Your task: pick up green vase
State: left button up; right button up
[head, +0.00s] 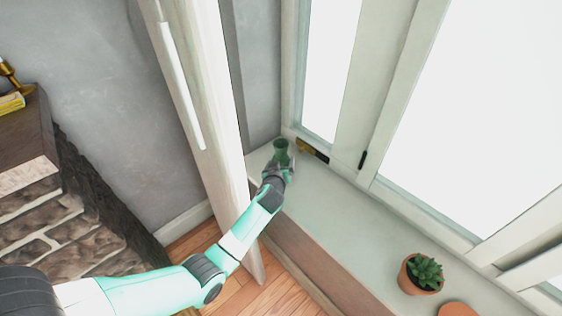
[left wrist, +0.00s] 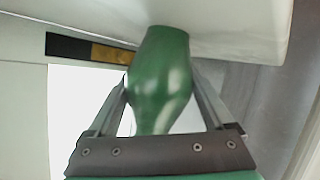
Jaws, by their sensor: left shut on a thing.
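The green vase (head: 281,146) is at the far left corner of the windowsill in the head view, by the window frame. My left gripper (head: 280,162) is shut on it. In the left wrist view the vase (left wrist: 160,75) sits between the two fingers of my left gripper (left wrist: 160,90), which press on its rounded body. The wrist picture is tilted over, with the sill at the top. I cannot tell whether the vase touches the sill or is a little above it. My right gripper is not in view.
The pale windowsill (head: 330,219) is mostly clear. A black and gold item (head: 312,150) lies close beside the vase. A potted succulent (head: 422,273) stands at the front right. A tall pale panel (head: 205,110) rises just left of my left arm.

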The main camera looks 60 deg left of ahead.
aim_at(281, 142)
pick_arm(q)
jog(key=shift+c, duration=0.8)
notch_tip(281, 142, up, 10)
jog(key=p, duration=0.4)
jog(key=shift+r, duration=0.1)
